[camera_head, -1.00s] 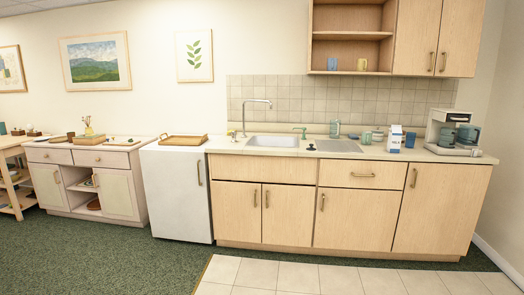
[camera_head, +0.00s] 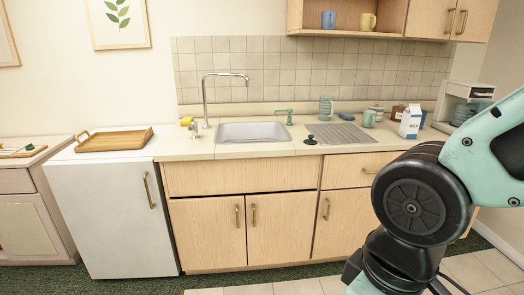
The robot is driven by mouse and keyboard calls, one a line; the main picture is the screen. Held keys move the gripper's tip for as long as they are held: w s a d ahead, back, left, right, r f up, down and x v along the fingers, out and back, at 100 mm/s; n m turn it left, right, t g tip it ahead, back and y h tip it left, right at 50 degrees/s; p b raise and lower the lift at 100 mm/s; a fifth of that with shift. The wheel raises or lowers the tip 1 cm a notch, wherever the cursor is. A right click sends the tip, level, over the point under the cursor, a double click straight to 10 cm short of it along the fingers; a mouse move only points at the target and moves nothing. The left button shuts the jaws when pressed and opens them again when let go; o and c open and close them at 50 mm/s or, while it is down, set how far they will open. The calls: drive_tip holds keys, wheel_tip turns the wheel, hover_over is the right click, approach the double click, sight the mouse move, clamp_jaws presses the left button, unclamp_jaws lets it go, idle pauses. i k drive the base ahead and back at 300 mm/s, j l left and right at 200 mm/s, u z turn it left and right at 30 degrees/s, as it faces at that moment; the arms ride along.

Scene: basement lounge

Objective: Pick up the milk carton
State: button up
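The milk carton (camera_head: 411,122) is white with blue at its lower part and a gabled top. It stands upright on the counter (camera_head: 240,149), right of the sink's ribbed drainboard (camera_head: 338,134). My arm shows large at the right of the picture, in front of the counter. Its upper link passes just right of the carton and covers part of the coffee machine and the counter's right end. My gripper is outside the picture.
Near the carton stand a green mug (camera_head: 369,119), a jar (camera_head: 377,109) and a brown container (camera_head: 398,112). The coffee machine (camera_head: 466,98) is to its right. A wooden tray (camera_head: 115,139) lies on the white fridge (camera_head: 104,210). An open shelf hangs above.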

sight(412, 116)
drive_tip(key=i+j, duration=0.25)
drive_tip(key=i+j+u, duration=0.1)
drive_tip(key=i+j, duration=0.15)
drive_tip(key=i, duration=0.25)
drive_tip(key=z, duration=1.2)
drive_tip(key=i+z, duration=0.15)
drive_tip(key=i, duration=0.4)
drive_tip(key=i+j+z, duration=0.1)
drive_tip(key=i, duration=0.5)
drive_tip(key=i+j+z, duration=0.15)
drive_tip(key=i, duration=0.4)
drive_tip(key=i+j+z, duration=0.1)
drive_tip(key=i, duration=0.45)
drive_tip(key=j, duration=0.1)
